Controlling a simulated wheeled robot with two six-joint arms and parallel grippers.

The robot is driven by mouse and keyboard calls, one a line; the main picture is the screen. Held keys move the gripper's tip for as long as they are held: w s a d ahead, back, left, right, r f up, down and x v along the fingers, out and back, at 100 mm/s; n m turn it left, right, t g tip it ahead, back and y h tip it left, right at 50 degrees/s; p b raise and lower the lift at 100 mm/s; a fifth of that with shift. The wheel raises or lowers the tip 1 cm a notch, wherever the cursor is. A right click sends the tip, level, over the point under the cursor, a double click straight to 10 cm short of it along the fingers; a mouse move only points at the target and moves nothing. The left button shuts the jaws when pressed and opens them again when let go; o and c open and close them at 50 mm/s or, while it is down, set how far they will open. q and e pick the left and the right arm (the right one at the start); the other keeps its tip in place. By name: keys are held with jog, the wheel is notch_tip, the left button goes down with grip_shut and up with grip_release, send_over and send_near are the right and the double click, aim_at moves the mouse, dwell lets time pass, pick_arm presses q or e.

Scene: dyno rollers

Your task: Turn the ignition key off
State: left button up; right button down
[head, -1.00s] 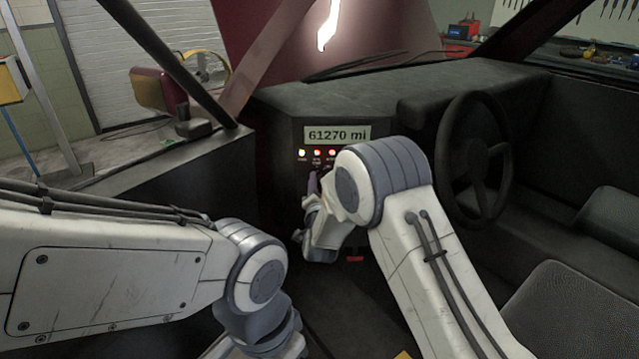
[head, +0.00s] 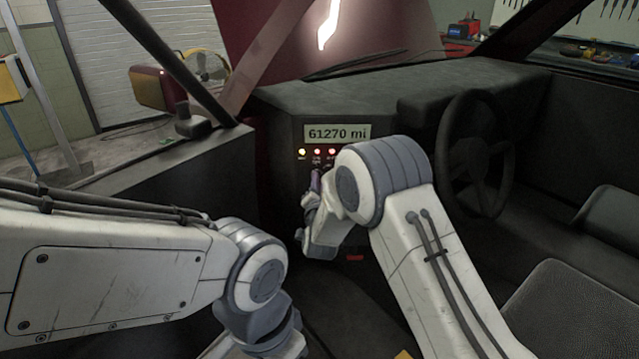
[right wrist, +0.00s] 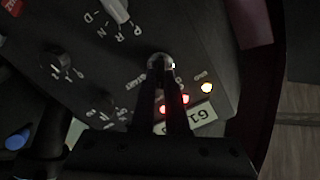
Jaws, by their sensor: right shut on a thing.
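The ignition key (right wrist: 160,62) sits in the dash panel in the right wrist view, a small metallic piece at the fingertips with START lettering beside it. My right gripper (right wrist: 168,75) is shut on the key, its two dark fingers close together. In the head view my right gripper (head: 315,181) reaches the panel below the mileage display (head: 337,133), which reads 61270 mi. My own wrist hides the key there. My left arm comes in at the lower left, but its gripper's fingers are out of frame.
Lit yellow and red indicator lamps (right wrist: 184,98) are close beside the fingers. A gear selector (right wrist: 116,10) and a black knob (right wrist: 60,60) share the panel. The steering wheel (head: 473,155) stands to the right of my right arm.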

jog(key=shift+a+n+b, duration=0.2)
jog(key=shift+n+b, duration=0.25)
jog(key=shift+n, duration=3.45)
jog(key=c, duration=0.9)
grip_release()
jog(key=shift+s, duration=0.1)
jog(key=s, duration=1)
jog(key=shift+s+d+b, duration=0.1)
jog(key=shift+b, duration=0.2)
